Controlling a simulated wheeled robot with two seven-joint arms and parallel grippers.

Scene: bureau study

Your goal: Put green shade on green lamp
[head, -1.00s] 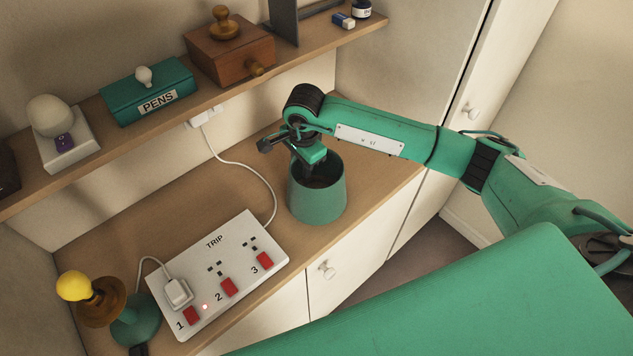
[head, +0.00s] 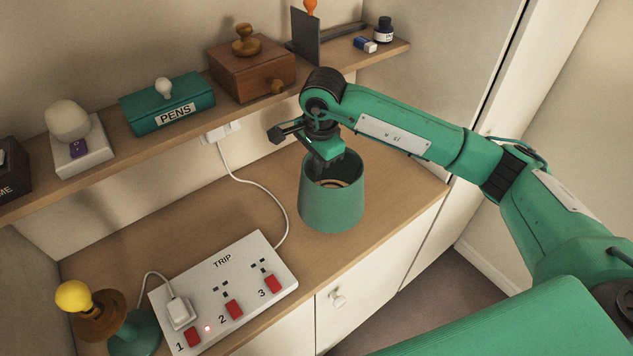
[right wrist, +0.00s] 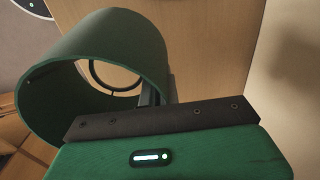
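The green shade (head: 331,205), an open-ended tapered tube, is upright above the right part of the wooden desk top. My right gripper (head: 328,163) is at its upper rim and looks shut on its wall. In the right wrist view the shade (right wrist: 95,55) is against the fingers, with a thin ring inside it. The green lamp (head: 140,333) is at the lower left, with a brown disc and a bare yellow bulb (head: 73,297); its base is partly cut off by the frame edge. The shade is apart from it. My left gripper is not in view.
A white power strip (head: 240,262) with red switches and a plug lies between lamp and shade. Its cable (head: 262,190) runs to the wall. Above is a shelf (head: 190,140) with a PENS box (head: 170,103), a wooden box (head: 251,72) and a white globe (head: 68,120).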

